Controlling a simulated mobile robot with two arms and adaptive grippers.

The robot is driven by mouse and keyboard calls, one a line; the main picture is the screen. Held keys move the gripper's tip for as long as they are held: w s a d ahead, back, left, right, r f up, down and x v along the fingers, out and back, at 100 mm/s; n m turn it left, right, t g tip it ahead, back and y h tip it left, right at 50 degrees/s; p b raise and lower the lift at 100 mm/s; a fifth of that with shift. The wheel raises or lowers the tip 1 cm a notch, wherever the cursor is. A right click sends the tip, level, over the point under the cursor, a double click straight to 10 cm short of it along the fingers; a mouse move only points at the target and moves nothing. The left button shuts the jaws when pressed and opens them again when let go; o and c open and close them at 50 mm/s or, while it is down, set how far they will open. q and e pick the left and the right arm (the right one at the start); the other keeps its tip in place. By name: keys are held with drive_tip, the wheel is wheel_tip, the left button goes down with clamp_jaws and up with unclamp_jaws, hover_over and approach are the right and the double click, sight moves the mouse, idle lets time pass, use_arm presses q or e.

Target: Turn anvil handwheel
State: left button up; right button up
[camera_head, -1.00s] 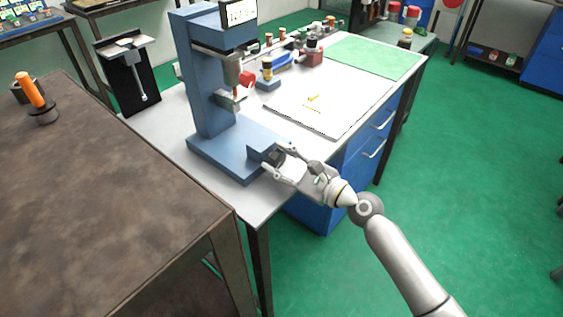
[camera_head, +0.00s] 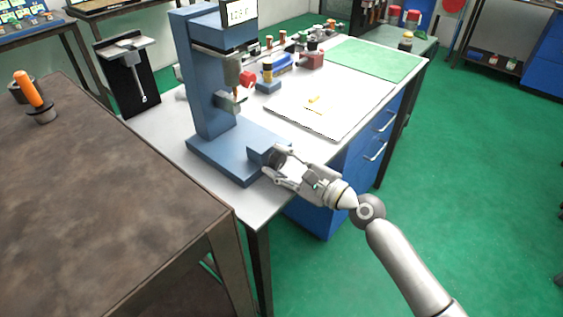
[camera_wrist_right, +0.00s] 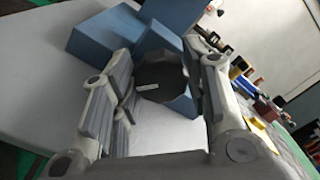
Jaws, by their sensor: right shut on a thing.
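The blue press-like stand (camera_head: 207,75) stands on the light table, with a small screen (camera_head: 239,12) at its top. At the front of its base is a blue block with the dark handwheel (camera_wrist_right: 163,80), which has a small light mark on its face. My right gripper (camera_head: 277,164) is at this wheel, its fingers on either side of it. In the right wrist view my right gripper (camera_wrist_right: 158,88) has the wheel between its fingers, shut on it. In the head view the fingers partly hide the wheel. My left gripper is not in view.
A brown-topped table (camera_head: 100,190) with an orange-handled tool (camera_head: 30,90) lies to the left. A white board (camera_head: 325,108) with small yellow pieces, a green mat (camera_head: 372,60) and several small parts lie behind on the light table. The floor at right is clear.

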drive_tip(key=o, duration=1)
drive_tip(key=shift+c, duration=0.2)
drive_tip(key=shift+o, duration=0.3)
drive_tip(key=shift+s+f, duration=0.1)
